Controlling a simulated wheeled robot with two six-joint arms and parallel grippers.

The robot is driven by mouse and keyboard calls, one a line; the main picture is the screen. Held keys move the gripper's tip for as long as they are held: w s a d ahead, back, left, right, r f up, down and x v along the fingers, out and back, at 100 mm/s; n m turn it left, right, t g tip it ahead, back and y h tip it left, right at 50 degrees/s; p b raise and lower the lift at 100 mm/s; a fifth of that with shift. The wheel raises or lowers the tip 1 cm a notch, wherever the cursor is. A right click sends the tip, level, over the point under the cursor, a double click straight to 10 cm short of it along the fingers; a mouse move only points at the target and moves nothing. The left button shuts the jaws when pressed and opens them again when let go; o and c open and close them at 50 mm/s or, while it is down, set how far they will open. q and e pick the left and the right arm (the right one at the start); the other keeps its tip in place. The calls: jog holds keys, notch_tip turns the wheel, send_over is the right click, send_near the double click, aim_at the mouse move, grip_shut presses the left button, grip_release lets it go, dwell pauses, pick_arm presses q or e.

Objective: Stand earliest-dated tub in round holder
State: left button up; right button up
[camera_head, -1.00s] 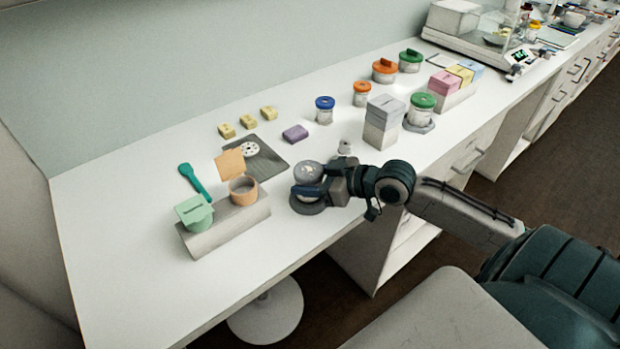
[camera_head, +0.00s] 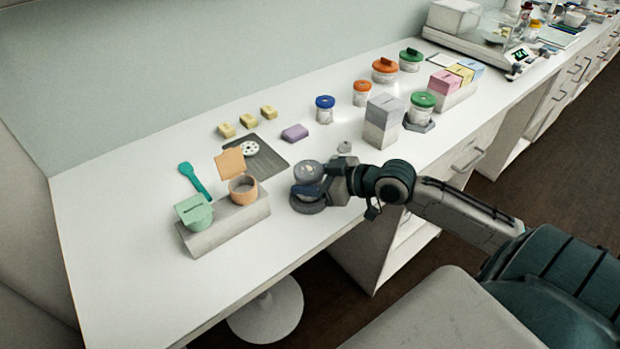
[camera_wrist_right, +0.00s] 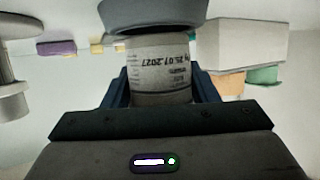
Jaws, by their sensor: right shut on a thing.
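My right gripper (camera_head: 310,187) is shut on a small tub (camera_head: 308,170) with a grey lid. In the right wrist view the tub (camera_wrist_right: 160,70) shows a pale label with print that looks like 25.01.2027, appearing upside down. The dark grey round holder (camera_head: 306,205) is on the table directly under the tub. In the wrist view the holder (camera_wrist_right: 150,14) covers the tub's end; whether the tub is fully seated is hidden. Other tubs have a blue lid (camera_head: 325,102), orange lids (camera_head: 361,87) (camera_head: 385,65) and green lids (camera_head: 423,101) (camera_head: 411,54). My left gripper is out of view.
A pale block with a mint cup (camera_head: 194,212) and an orange open cup (camera_head: 243,188) stands left of the holder. A dark grey tray (camera_head: 268,163) lies behind. The table's front edge is close.

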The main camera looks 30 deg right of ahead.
jog(key=shift+f+b, duration=0.95)
jog(key=shift+f, duration=0.1)
dwell(1.6)
jog(key=o, duration=1.3)
jog(key=shift+s+d+r+p, duration=0.25)
jog(key=shift+s+d+p, duration=0.15)
jog(key=shift+s, duration=0.15)
jog(key=shift+p+v, duration=0.3)
jog(key=shift+v, duration=0.45)
jog(key=p+v, duration=0.2)
jog(key=p, duration=0.1)
jog(key=p+v, duration=0.2)
jog(key=p, duration=0.1)
jog(key=p+v, duration=0.2)
jog(key=p, duration=0.1)
jog(key=shift+s+r+p, duration=0.15)
jog(key=shift+r+p, duration=0.15)
jog(key=shift+r, duration=0.05)
jog(key=shift+s+d+p, duration=0.35)
jog(key=shift+s+p, duration=0.3)
jog(key=shift+p, duration=0.25)
